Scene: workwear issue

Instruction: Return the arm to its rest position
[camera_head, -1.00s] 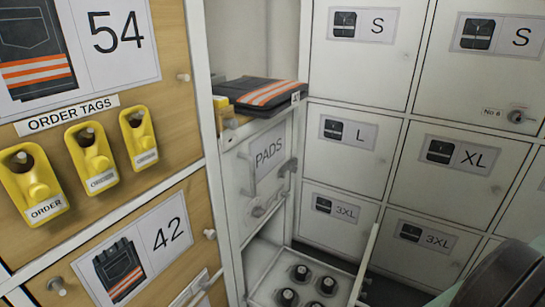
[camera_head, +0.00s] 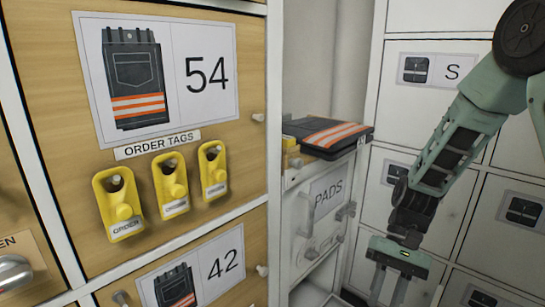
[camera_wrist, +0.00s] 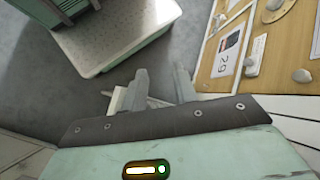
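My arm reaches down from the upper right of the head view. My gripper (camera_head: 389,290) hangs at its end, pointing down, in front of the white lockers. In the wrist view my gripper (camera_wrist: 161,85) shows two grey fingers with a gap between them. I see nothing held in the gap, and grey floor lies beyond the fingers.
Wooden doors (camera_head: 60,90) with yellow order tags (camera_head: 171,185) stand at left. Folded dark workwear with orange stripes (camera_head: 330,133) lies on the PADS unit (camera_head: 325,195). White lockers (camera_head: 398,110) stand behind my arm. My pale green base (camera_wrist: 120,40) shows in the wrist view.

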